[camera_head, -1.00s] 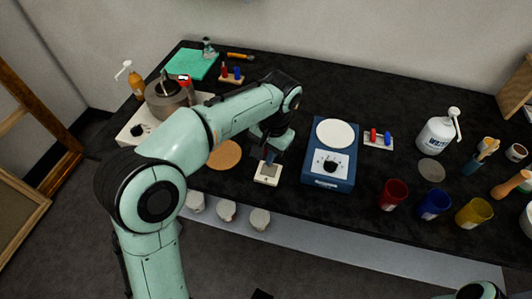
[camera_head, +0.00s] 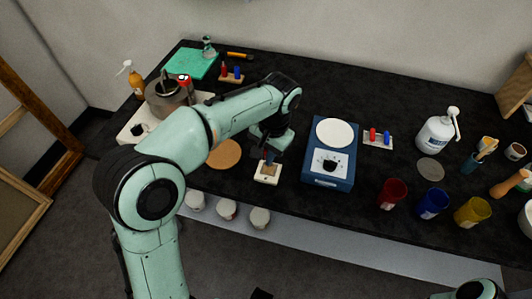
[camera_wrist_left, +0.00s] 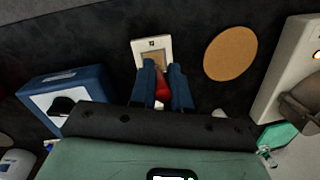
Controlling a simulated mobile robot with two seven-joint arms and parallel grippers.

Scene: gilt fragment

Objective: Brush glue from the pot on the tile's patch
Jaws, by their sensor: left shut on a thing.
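The pale square tile (camera_head: 266,181) lies on the black bench near its front edge, with a tan patch (camera_wrist_left: 152,57) in its middle. My left gripper (camera_head: 269,158) is just above the tile's far side. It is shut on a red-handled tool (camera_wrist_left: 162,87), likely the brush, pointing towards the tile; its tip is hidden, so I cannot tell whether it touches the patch. The grey metal pot (camera_head: 160,103) sits on a white heater at the bench's left, and its contents are not visible. My right gripper is not in view.
A round cork mat (camera_head: 224,154) lies left of the tile. A blue device with a white round plate (camera_head: 335,133) stands right of it. Red, blue and yellow cups (camera_head: 433,204) and a white pump bottle (camera_head: 436,133) stand further right.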

